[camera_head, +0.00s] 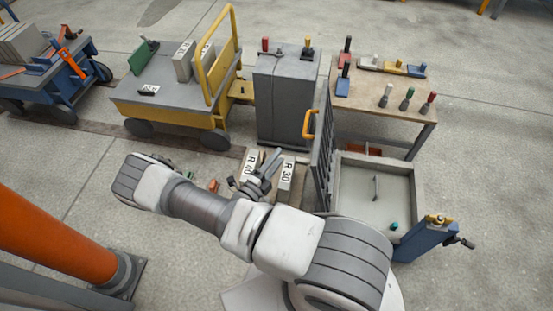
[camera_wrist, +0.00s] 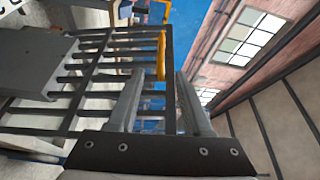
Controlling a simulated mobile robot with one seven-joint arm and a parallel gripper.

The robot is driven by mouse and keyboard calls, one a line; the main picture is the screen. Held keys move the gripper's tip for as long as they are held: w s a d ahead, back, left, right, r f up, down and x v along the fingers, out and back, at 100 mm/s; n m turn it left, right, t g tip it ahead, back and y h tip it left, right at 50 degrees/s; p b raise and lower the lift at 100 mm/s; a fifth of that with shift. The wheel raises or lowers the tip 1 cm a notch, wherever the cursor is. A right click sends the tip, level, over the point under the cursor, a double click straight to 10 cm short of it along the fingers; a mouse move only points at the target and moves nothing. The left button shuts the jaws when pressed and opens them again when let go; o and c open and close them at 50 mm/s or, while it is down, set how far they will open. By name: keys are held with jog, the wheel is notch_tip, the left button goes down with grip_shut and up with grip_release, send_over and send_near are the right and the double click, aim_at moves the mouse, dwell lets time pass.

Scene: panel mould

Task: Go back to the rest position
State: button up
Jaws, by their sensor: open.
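My arm reaches across the lower middle of the head view. My gripper (camera_head: 268,163) is at its far end, left of the upright barred panel (camera_head: 322,150) and a little apart from it in the picture. In the wrist view my gripper (camera_wrist: 159,75) shows two grey fingers standing apart, with nothing held between them. Behind the fingers are the dark bars of the panel (camera_wrist: 75,105) and its yellow handle (camera_wrist: 161,55). The handle (camera_head: 310,124) also shows in the head view. I cannot tell the exact gap between fingers and panel.
The pale mould tray (camera_head: 348,201) lies right of the panel, with a blue clamp (camera_head: 427,238) at its corner. Blocks marked R 40 (camera_head: 250,166) and R 30 (camera_head: 286,174) are close to my gripper. A grey cabinet (camera_head: 285,95), yellow cart (camera_head: 170,110) and tool table (camera_head: 375,97) stand behind.

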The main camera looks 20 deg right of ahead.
jog(key=shift+r, duration=0.1)
jog(key=s+a+r+m+g+y, duration=0.15)
jog(key=r+m+g, duration=0.25)
jog(key=r+m, duration=0.45)
jog(key=s+r+m+g+y, duration=0.3)
jog(key=r+m+g, duration=0.1)
jog(key=r+m, duration=0.4)
jog(key=s+a+r+m+g+y, duration=0.15)
jog(key=r+m+g, duration=0.25)
jog(key=r+m, duration=0.4)
jog(key=s+a+r+m+t+y, duration=0.35)
jog(key=s+r+m+y, duration=0.2)
jog(key=r+m, duration=0.35)
jog(key=s+a+r+m+t+y, duration=0.3)
jog(key=s+r+m+t+y, duration=0.15)
jog(key=s+r+m, duration=0.4)
notch_tip(320, 180, up, 21)
jog(key=w+m+p, duration=0.1)
jog(key=p, duration=1.9)
jog(key=shift+w+a+p, duration=0.15)
jog(key=shift+w+p, duration=0.15)
jog(key=shift+w+a, duration=0.1)
